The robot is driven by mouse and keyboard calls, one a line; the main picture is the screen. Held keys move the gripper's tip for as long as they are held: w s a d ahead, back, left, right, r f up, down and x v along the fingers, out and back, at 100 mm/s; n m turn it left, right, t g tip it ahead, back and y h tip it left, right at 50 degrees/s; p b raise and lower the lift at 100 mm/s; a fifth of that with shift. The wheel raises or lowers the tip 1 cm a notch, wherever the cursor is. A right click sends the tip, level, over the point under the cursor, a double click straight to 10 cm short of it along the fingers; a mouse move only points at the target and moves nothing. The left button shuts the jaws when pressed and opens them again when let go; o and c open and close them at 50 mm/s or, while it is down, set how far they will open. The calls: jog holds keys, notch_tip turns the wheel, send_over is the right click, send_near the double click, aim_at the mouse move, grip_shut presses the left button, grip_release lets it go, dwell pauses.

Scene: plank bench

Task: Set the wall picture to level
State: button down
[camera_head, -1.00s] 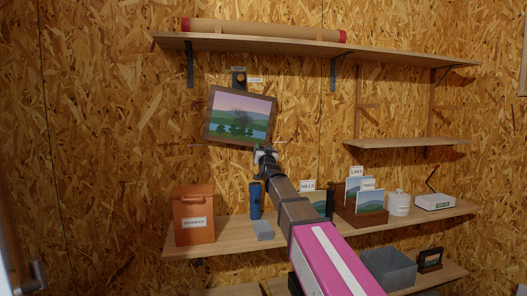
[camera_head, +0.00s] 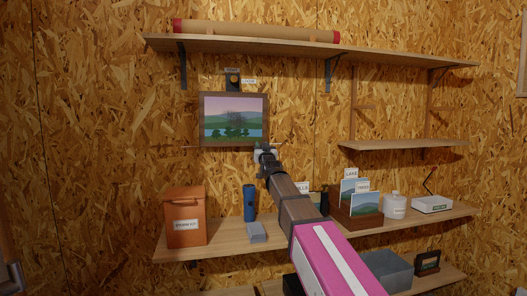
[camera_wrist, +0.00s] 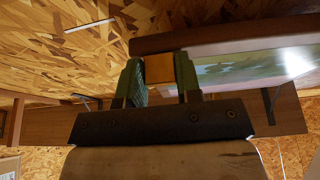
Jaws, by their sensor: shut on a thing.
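The wall picture (camera_head: 233,119), a brown-framed landscape with a pink sky, hills and trees, hangs on the chipboard wall below a dark hook plate (camera_head: 233,82). In the head view its frame looks about level. My gripper (camera_head: 264,152) is at the picture's lower right corner. In the wrist view the picture's frame (camera_wrist: 225,38) runs across above my gripper (camera_wrist: 160,72), whose green-padded fingers are shut on a light brown block-like part at the frame's edge. The exact contact is partly hidden. A thin line shows on the wall by the picture's lower edge.
An upper shelf (camera_head: 300,45) carries a long tube (camera_head: 255,32). The lower shelf (camera_head: 230,236) holds an orange box (camera_head: 185,216), a blue cylinder (camera_head: 250,203), a grey block (camera_head: 257,232), a card holder (camera_head: 350,215) and a white jar (camera_head: 394,206). A grey bin (camera_head: 385,270) stands lower right.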

jog(key=shift+d+r, duration=0.15)
jog(key=c, duration=0.8)
grip_release()
jog(key=v, duration=1)
jog(key=shift+s, duration=0.3)
